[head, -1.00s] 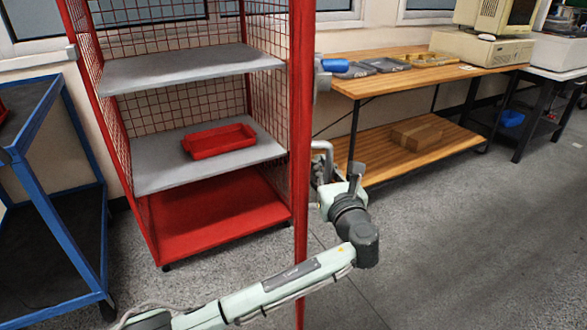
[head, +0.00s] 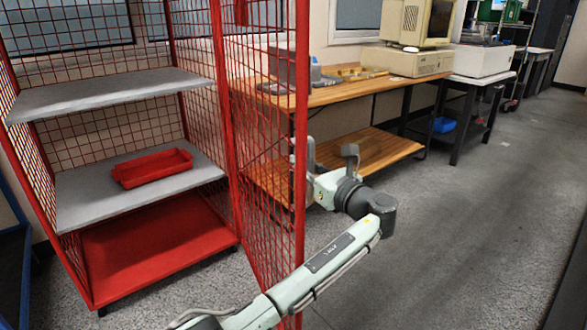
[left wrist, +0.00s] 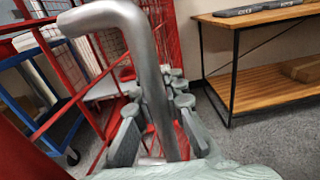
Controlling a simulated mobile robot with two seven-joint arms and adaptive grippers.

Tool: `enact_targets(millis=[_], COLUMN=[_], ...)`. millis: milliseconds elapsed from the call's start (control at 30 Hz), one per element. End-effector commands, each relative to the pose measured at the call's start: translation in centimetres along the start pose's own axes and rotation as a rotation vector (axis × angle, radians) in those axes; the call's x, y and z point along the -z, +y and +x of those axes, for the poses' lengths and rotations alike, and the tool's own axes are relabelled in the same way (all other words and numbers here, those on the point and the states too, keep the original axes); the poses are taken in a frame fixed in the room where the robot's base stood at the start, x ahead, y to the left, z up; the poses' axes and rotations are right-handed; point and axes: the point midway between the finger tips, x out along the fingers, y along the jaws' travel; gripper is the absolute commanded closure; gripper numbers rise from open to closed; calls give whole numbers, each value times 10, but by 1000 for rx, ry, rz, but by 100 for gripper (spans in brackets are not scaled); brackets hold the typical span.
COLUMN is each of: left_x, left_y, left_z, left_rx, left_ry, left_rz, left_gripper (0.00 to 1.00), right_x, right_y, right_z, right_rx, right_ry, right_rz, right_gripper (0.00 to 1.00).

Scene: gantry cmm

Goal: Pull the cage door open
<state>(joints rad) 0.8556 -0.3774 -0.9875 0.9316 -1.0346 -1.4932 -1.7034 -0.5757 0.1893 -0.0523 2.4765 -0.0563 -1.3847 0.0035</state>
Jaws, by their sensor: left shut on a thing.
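The red mesh cage door (head: 262,150) stands open in the head view, swung out from the cage's right side toward me. Its grey bar handle (left wrist: 150,60) crosses the left wrist view, running down between the fingers. My left gripper (left wrist: 160,130) is shut on the handle. In the head view the gripper is largely hidden behind the door's free edge, with my arm reaching around the far side of that edge. The red cage (head: 215,110) holds grey shelves and a red tray (head: 152,168). My right gripper is in neither view.
A wooden workbench (head: 335,92) with a lower shelf stands beyond the door. An old computer (head: 415,30) and a white machine (head: 483,60) stand farther right. A blue cart (head: 22,265) is at the left edge. The grey floor (head: 480,210) at right is clear.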

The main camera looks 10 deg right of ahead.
Motion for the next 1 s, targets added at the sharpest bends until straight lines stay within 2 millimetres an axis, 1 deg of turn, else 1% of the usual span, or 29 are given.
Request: enact_targets(millis=[433, 467, 567, 867, 1000], left_x=[-2, -2, -2, 0, 0], left_y=[-3, -3, -3, -3, -3], left_z=[-2, -2, -3, -3, -13], left_rx=[2, 3, 3, 2, 3], left_ry=[-3, -3, -2, -1, 1], left_rz=[0, -1, -1, 0, -1], left_gripper=[100, 90, 77, 76, 76], right_x=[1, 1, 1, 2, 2], right_y=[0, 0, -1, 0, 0], right_z=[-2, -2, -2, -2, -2], right_rx=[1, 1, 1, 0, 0], right_ry=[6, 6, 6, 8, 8], right_rz=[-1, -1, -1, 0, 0], right_gripper=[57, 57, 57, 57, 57])
